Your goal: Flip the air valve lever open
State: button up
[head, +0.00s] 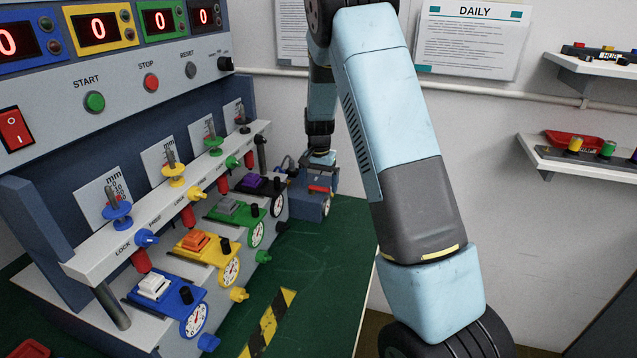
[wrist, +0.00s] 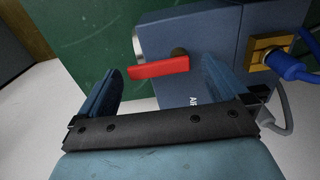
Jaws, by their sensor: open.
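The air valve lever (wrist: 158,67) is a red bar on a blue-grey box (wrist: 203,50) in the wrist view. It lies roughly crosswise, between my open fingers. My gripper (wrist: 160,78) is open, with one blue finger on each side of the lever and no clear contact. In the head view the blue-grey box (head: 309,200) stands at the far end of the bench, with the red lever (head: 320,188) small on it. My gripper is above it there, mostly hidden by my arm and too small to tell finger details.
A brass fitting (wrist: 271,52) with a blue hose (wrist: 295,70) sits right of the lever. The keypad test rig (head: 165,210) with several coloured stations stands left of the box. Shelves (head: 585,160) are on the right wall.

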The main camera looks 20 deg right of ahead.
aim_at(320, 188)
jog(key=shift+r, duration=0.1)
notch_tip(320, 188, up, 13)
jog(key=shift+r, duration=0.2)
dwell(0.4)
jog(key=shift+r, duration=0.1)
jog(key=s+r+n+t, duration=0.1)
jog(key=s+r+n, duration=0.1)
jog(key=s+r, duration=0.65)
jog(key=s+r+n+t, duration=0.2)
jog(key=s+r, duration=0.4)
jog(key=s, duration=0.6)
jog(key=s+n+t, duration=0.2)
jog(key=s+n, duration=0.1)
jog(key=s, duration=1.6)
jog(key=shift+a+r+t, duration=0.2)
jog(key=shift+r+t, duration=0.05)
jog(key=shift+t, duration=0.05)
